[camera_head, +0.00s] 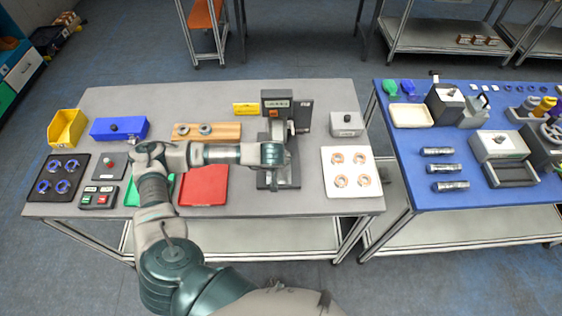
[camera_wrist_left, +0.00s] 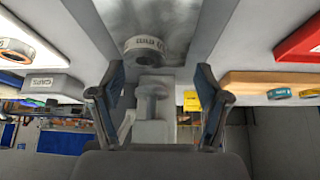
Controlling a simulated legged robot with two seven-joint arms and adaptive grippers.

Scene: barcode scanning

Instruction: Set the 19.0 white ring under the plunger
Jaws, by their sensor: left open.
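The white ring (camera_wrist_left: 146,48) with dark print lies on the grey press base (camera_wrist_left: 185,25) in the left wrist view, which is upside down. The plunger (camera_wrist_left: 152,88) shows close to the ring, roughly in line with it; I cannot tell whether they are exactly centred. My left gripper (camera_wrist_left: 160,72) is open, its fingers apart on either side of the plunger and holding nothing. In the head view my arm covers the lower middle of the press (camera_head: 276,103), and the ring and fingertips are hidden there. My right gripper is not in view.
A white mat (camera_head: 349,158) with several copper-coloured rings and a grey box (camera_head: 346,124) stand right. A blue table (camera_head: 415,190) adjoins across a gap.

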